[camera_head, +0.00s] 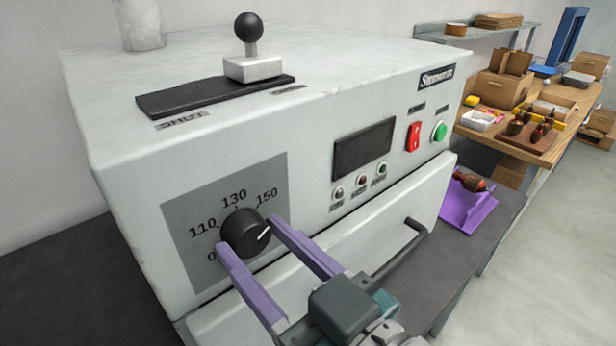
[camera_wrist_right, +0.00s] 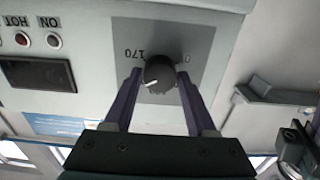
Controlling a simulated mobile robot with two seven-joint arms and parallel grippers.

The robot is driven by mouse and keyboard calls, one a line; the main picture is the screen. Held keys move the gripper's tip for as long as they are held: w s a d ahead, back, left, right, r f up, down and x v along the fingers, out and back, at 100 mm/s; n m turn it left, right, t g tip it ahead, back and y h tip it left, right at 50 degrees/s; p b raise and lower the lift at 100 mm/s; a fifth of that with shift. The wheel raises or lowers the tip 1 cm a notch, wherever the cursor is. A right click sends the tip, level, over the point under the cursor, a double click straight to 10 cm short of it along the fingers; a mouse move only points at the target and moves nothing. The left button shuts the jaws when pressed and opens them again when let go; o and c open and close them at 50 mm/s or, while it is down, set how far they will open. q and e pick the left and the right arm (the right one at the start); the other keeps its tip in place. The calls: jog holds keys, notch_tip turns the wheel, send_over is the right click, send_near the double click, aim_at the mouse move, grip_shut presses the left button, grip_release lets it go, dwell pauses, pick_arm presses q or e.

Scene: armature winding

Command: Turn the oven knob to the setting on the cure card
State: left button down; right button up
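The black oven knob (camera_head: 245,232) sits on a grey dial plate (camera_head: 183,222) on the oven front. In the head view 0, 110, 130 and 150 are readable around it; 170 shows in the upside-down wrist view. The knob's white mark points up and right, roughly toward 150. My right gripper (camera_head: 248,234) has its purple fingers on either side of the knob, close against it. The wrist view also shows the knob (camera_wrist_right: 160,72) between the fingertips, with little or no gap. I see no readable cure card.
The oven (camera_head: 130,190) has a dark display (camera_head: 362,150), a red switch (camera_head: 413,137), a green button (camera_head: 439,131) and a door handle (camera_head: 405,250). A ball-topped lever (camera_head: 249,30) stands on top. A purple holder (camera_head: 468,205) lies right of the oven, before a wooden bench (camera_head: 545,155).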

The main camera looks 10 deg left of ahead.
jog(key=o, duration=0.4)
jog(key=shift+c, duration=0.2)
jog(key=v, duration=1)
jog(key=shift+b, duration=0.3)
